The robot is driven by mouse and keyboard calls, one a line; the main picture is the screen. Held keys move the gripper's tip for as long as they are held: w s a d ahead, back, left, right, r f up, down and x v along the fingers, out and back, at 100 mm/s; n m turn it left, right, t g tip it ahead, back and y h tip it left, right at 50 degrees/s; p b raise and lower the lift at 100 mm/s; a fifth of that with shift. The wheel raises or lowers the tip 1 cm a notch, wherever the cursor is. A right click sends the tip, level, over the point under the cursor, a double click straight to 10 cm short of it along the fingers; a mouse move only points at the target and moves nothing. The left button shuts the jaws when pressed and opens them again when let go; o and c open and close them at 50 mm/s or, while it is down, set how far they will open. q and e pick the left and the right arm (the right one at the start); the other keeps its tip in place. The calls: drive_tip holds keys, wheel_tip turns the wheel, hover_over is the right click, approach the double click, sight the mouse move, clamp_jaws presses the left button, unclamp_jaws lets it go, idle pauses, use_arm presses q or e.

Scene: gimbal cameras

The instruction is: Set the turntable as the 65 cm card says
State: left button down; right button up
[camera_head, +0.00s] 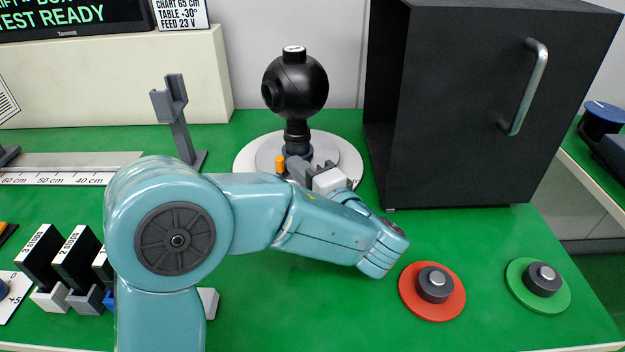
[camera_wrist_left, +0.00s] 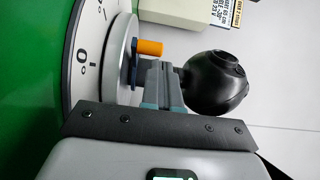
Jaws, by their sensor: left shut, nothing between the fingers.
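The turntable (camera_head: 244,162) is a white disc with a grey inner plate, a black ball-shaped device (camera_head: 302,85) upright on it. An orange peg (camera_head: 280,162) stands at its front edge; in the left wrist view the peg (camera_wrist_left: 149,47) sits by a blue part, and the dial (camera_wrist_left: 82,62) shows a 0 mark. My left gripper (camera_head: 299,167) is shut and empty, close beside the peg; contact cannot be told. Its fingers (camera_wrist_left: 160,72) point towards the ball's stem. The card (camera_head: 181,14) reads chart 65 cm, table 30°, feed 23 V; the sign is hard to read.
A black box (camera_head: 450,110) with a handle stands right of the turntable. Red (camera_head: 432,310) and green (camera_head: 560,292) bases with knobs are at the front right. A grey upright holder (camera_head: 176,120) and a ruler rail (camera_head: 60,178) are left. Black blocks (camera_head: 38,258) stand front left.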

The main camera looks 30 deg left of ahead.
use_arm(q)
drive_tip(key=shift+w+a, duration=0.2)
drive_tip(key=shift+a, duration=0.2)
drive_tip(key=shift+s+a+f+t+b, duration=0.15)
drive_tip(key=shift+a+t+b, duration=0.2)
drive_tip(key=shift+b, duration=0.2)
drive_tip(key=shift+s+a+m+t+h, duration=0.15)
drive_tip(key=shift+a+m+t+h, duration=0.15)
drive_tip(key=shift+a+m, duration=0.1)
drive_tip(key=shift+d, duration=0.1)
